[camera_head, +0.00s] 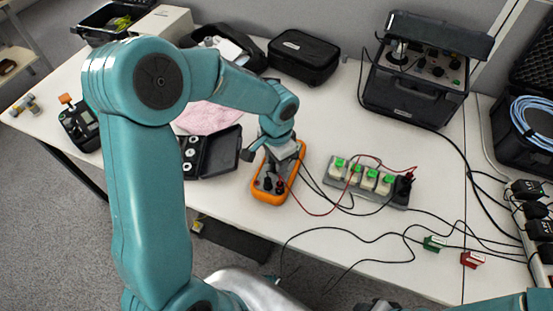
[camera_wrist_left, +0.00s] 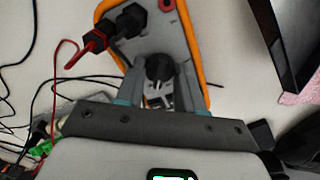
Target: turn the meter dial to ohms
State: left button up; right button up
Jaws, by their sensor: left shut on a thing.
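The orange-rimmed meter (camera_head: 270,196) lies on the table in the head view, with black and red leads plugged into its near end. In the left wrist view the meter's grey face (camera_wrist_left: 182,38) shows with its black dial (camera_wrist_left: 160,68). My left gripper (camera_head: 279,152) comes down over the meter from above. In the left wrist view its fingers (camera_wrist_left: 158,88) sit on both sides of the dial and are shut on it. The dial's markings cannot be read. Most of the meter's far half is hidden by the gripper. My right gripper is not in view.
A block with several green-topped sockets (camera_head: 368,180) stands right of the meter, with cables around it. An open black case (camera_head: 212,153) lies close on the left. A black pouch (camera_head: 304,57) and a black instrument case (camera_head: 414,84) stand behind. Green and red clips (camera_head: 434,243) lie at front right.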

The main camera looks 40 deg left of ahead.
pick_arm(q)
jog(key=shift+m, duration=0.5)
jog(key=o, duration=1)
jog(key=shift+o, duration=0.2)
notch_tip(320, 180, up, 16)
jog(key=p, duration=0.2)
jog(key=shift+r, duration=0.2)
